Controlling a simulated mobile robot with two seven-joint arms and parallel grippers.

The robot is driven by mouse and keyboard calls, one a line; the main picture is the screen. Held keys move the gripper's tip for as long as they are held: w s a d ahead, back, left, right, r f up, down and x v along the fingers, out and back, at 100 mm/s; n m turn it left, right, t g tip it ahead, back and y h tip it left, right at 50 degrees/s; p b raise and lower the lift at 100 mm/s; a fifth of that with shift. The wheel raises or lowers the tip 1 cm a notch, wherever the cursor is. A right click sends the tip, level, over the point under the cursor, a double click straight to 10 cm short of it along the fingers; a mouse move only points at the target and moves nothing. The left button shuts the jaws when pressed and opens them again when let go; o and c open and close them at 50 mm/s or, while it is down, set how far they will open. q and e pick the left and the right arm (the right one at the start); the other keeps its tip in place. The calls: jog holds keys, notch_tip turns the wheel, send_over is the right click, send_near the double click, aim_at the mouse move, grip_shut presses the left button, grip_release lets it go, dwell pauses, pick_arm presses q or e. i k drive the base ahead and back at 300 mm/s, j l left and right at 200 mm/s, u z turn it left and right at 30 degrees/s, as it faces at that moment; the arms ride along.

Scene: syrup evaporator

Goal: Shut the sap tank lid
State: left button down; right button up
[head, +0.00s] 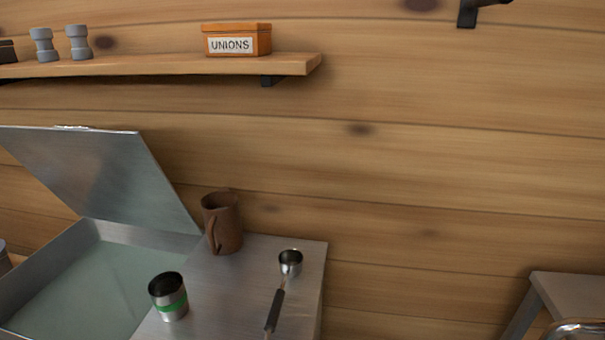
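The sap tank lid (110,172) is a flat grey metal panel. It stands open at the left, tilted up and back toward the wooden wall. Below it is the open sap tank (168,238), a metal box with pale greenish liquid (85,290) inside. Its near and left parts are cut off by the picture's edge. Neither of my grippers shows in the head view.
On the metal top (225,300) right of the tank stand a brown mug (224,228), a green-banded metal cup (169,298) and a black-handled ladle (275,305). A shelf (150,65) above holds an orange UNIONS box (237,40). A grey table (575,295) is at right.

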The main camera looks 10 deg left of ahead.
aim_at(112, 176)
jog(key=u, duration=1.25)
jog(key=i+j+z, duration=0.1)
jog(key=j, duration=0.2)
jog(key=i+j, duration=0.2)
jog(key=j+z, duration=0.05)
jog(key=j, duration=0.05)
